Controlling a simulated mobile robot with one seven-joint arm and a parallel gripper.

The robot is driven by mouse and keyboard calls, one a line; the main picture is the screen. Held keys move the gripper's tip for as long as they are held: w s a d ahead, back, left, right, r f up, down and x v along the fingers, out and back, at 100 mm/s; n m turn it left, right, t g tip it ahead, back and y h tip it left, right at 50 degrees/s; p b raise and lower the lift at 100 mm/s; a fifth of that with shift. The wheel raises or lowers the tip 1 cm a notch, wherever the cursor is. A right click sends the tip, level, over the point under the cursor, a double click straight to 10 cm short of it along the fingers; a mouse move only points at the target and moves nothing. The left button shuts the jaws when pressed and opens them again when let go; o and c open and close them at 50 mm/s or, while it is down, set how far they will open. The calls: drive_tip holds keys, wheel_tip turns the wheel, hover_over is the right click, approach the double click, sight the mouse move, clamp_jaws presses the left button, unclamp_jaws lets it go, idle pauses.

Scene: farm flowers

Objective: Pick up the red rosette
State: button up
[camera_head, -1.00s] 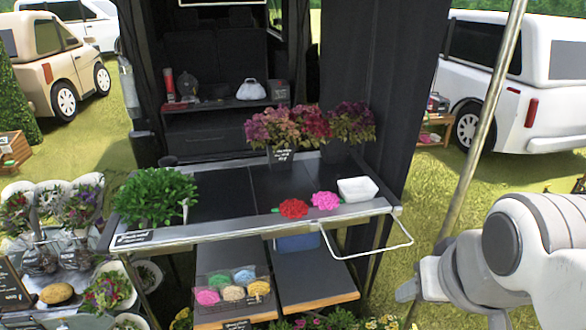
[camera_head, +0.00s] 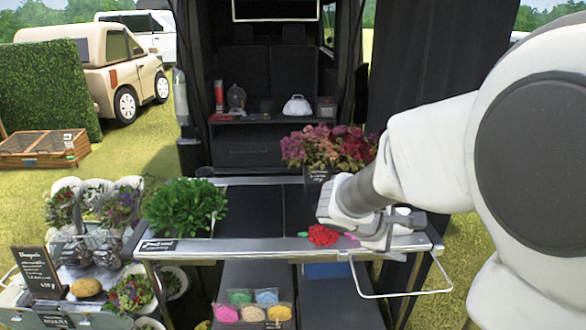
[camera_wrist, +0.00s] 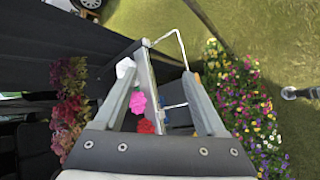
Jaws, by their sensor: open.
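The red rosette (camera_head: 322,235) lies near the front edge of the dark-topped metal table (camera_head: 232,244) in the head view. In the wrist view it (camera_wrist: 145,126) shows low between my fingers, partly hidden by the gripper body. A pink rosette (camera_wrist: 138,103) lies beside it; in the head view my gripper hides most of it. My gripper (camera_head: 392,240) is just right of the red rosette in the head view. It is open and empty, its two fingers spread wide in the wrist view (camera_wrist: 160,90). Its height above the table is hard to tell.
A leafy green plant (camera_head: 186,205) stands at the table's left end. Red and purple potted flowers (camera_head: 325,147) stand at the back, near my arm. A white wire rail (camera_head: 400,294) juts from the front right. The dark tabletop's middle is clear.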

drive_tip(key=w+a+f+n+t+h, duration=0.1)
drive_tip(key=w+a+f+n+t, duration=0.1)
drive_tip(key=w+f+n, duration=0.4)
drive_tip(key=n+t+y+b, duration=0.1)
drive_tip(key=n+t+y, duration=0.4)
drive_tip(key=n, duration=0.9)
approach(323, 229)
drive_tip(key=shift+t+h, duration=0.3)
drive_tip(key=shift+t, duration=0.3)
drive_tip(key=w+f, duration=0.1)
drive_tip(key=w, duration=0.1)
drive_tip(key=w+d+f, duration=0.1)
drive_tip(key=w+f, duration=0.1)
drive_tip(key=shift+w+d+f+b, duration=0.15)
drive_tip(key=shift+d+f+b, duration=0.05)
drive_tip(key=shift+f+b, duration=0.15)
drive_tip(key=shift+r+x, duration=0.2)
drive_tip(key=shift+x, duration=1.1)
drive_tip(key=shift+r+x, duration=0.2)
drive_tip(key=shift+x, duration=1.15)
drive_tip(key=shift+d, duration=0.1)
drive_tip(key=shift+c, duration=0.3)
clamp_jaws()
